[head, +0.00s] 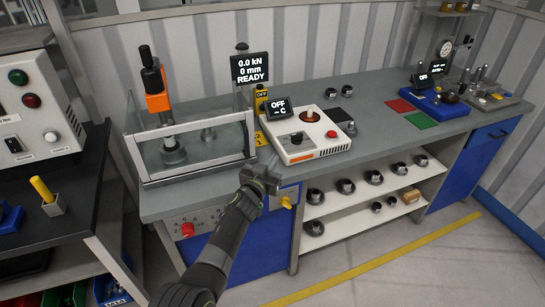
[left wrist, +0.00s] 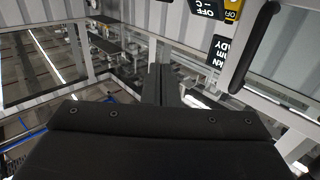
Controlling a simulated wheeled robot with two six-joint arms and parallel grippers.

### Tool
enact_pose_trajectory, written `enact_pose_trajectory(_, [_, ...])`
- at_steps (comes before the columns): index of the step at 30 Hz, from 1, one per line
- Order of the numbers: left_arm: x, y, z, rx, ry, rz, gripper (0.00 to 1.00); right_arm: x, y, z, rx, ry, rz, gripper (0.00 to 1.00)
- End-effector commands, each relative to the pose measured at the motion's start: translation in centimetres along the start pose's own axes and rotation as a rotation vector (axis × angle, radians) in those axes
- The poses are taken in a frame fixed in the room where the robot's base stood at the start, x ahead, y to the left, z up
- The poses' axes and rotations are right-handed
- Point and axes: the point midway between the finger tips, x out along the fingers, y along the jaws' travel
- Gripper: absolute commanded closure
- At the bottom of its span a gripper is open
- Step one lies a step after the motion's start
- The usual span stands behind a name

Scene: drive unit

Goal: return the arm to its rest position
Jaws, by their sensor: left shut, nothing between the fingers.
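My left arm (head: 228,238) reaches up from the bottom of the head view. My left gripper (head: 268,172) is at the front edge of the grey bench, in front of the blue front panel with its yellow knob (head: 286,202). It is shut and holds nothing. In the left wrist view the closed fingers (left wrist: 162,85) point away from the dark gripper body, with nothing between them. Whether the gripper touches the bench edge, I cannot tell. My right gripper is not in view.
A clear-walled press enclosure (head: 190,150) stands left of the gripper. A white heater box (head: 303,138) with a red button is behind it to the right. A shelf (head: 375,196) with several dark rings is below the bench. A dark side table (head: 75,190) is left.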

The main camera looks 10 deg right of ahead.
Motion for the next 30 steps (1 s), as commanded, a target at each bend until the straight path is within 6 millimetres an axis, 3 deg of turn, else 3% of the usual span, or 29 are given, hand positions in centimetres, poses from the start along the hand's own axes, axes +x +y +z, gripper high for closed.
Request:
enact_pose_trajectory(8, [-0.7,0.0,0.8,-0.003,-0.011,-0.009,1.00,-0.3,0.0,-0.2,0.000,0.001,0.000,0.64])
enact_pose_trajectory(11, [-2.1,-1.2,3.8,-0.019,-0.054,-0.043,1.00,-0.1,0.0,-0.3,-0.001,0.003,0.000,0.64])
enact_pose_trajectory(14, [-4.9,-3.2,9.1,-0.045,-0.134,-0.106,1.00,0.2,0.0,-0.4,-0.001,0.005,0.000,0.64])
enact_pose_trajectory(18, [-10.8,-6.0,17.7,-0.089,-0.277,-0.206,1.00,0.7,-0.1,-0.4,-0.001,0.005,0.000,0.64])
enact_pose_trajectory(23, [-18.9,-8.0,26.9,-0.133,-0.452,-0.306,1.00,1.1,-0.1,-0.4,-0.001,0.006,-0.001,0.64])
enact_pose_trajectory(30, [-33.2,-8.6,38.6,-0.197,-0.723,-0.426,1.00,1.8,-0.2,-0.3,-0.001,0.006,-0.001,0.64])
